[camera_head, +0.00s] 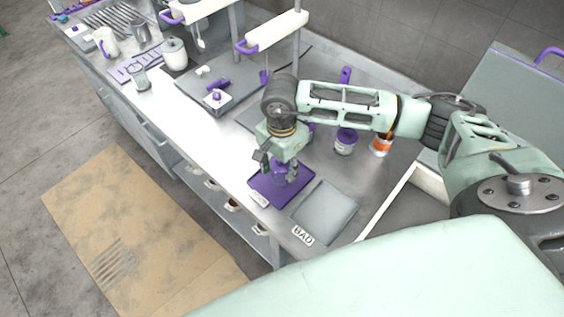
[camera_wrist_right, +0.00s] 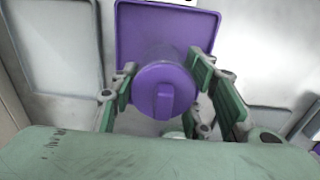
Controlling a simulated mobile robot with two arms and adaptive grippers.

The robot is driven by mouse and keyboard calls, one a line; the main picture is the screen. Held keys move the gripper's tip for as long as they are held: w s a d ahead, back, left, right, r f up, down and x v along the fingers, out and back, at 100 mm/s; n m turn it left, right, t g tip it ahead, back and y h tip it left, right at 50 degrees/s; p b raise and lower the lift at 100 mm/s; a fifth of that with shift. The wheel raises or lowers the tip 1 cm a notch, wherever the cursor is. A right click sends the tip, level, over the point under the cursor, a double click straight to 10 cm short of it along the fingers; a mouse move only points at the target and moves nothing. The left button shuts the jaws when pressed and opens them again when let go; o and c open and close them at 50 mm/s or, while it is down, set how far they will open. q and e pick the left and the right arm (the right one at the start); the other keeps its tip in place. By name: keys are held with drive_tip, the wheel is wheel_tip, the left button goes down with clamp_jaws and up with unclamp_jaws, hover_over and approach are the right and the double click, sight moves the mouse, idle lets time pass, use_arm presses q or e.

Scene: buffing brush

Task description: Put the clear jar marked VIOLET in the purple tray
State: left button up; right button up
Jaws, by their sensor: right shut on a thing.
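My right gripper (camera_head: 277,168) is shut on a clear jar (camera_head: 279,175) with a purple lid. In the right wrist view the lid (camera_wrist_right: 165,90) with its raised grip sits between the green fingers (camera_wrist_right: 168,88). The jar's clear body is mostly hidden below the lid, and no marking on it can be read. The purple tray (camera_head: 268,196) lies directly under the gripper; it also shows in the wrist view (camera_wrist_right: 130,25). The jar is over the tray, but I cannot tell whether its base touches it. My left gripper is out of view.
A grey tray (camera_head: 325,212) with a "BAD" label (camera_head: 303,235) lies right of the purple one. A purple-lidded jar (camera_head: 345,142) and an orange-and-white container (camera_head: 381,144) stand behind. A small white item with a purple knob (camera_head: 217,99) is further left. The bench's front strip is clear.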

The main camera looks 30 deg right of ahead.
drive_tip(key=shift+f, duration=0.2)
drive_tip(key=shift+f+b, duration=0.2)
drive_tip(key=shift+b, duration=0.15)
drive_tip(key=o, duration=1.3)
drive_tip(key=shift+r, duration=0.15)
